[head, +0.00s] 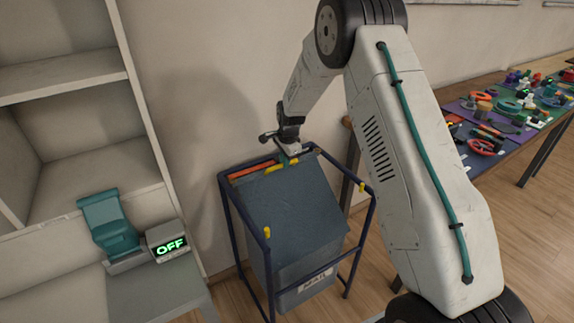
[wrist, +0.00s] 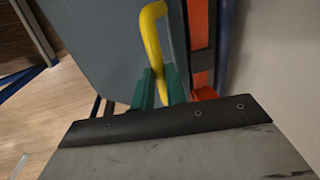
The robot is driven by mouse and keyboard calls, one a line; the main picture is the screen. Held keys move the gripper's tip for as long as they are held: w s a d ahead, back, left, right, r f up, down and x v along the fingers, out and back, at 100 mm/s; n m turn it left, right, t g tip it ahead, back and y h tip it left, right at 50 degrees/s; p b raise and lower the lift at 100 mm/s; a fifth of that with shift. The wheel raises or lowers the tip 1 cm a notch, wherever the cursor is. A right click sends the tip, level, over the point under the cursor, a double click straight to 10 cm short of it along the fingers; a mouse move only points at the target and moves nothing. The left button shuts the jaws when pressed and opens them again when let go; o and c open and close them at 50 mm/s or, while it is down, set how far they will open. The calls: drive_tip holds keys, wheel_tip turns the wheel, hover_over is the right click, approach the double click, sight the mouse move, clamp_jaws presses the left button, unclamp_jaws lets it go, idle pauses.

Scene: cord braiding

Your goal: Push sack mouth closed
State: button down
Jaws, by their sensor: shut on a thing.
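The blue-grey sack (head: 297,215) hangs in a dark blue metal frame (head: 228,208), with a white lettered label (head: 317,281) low on its front. A broad blue-grey panel slopes across its top. An orange strip (head: 252,171) shows along the back edge of the mouth; it also shows in the wrist view (wrist: 200,35). My gripper (head: 288,160) is at the back edge of the mouth. In the wrist view its green fingers (wrist: 160,88) are shut on a yellow handle (wrist: 153,40) beside the grey panel. The sack's inside is hidden.
A wall stands close behind the frame. At left are shelves and a teal device (head: 108,222) beside a box reading OFF (head: 172,243). A table (head: 510,150) with many small coloured items is at right. Yellow hooks (head: 267,232) sit on the frame. Wooden floor is open at right.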

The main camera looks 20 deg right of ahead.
drive_tip(key=shift+w+a+r, duration=0.1)
drive_tip(key=shift+w+a, duration=0.05)
drive_tip(key=shift+w, duration=0.15)
drive_tip(key=c, duration=1.4)
unclamp_jaws()
drive_tip(key=shift+w, duration=0.1)
wheel_tip(320, 180, up, 8)
drive_tip(key=s, duration=0.1)
drive_tip(key=shift+s+d+f, duration=0.2)
drive_tip(key=shift+s+f, duration=0.05)
drive_tip(key=shift+s, duration=0.05)
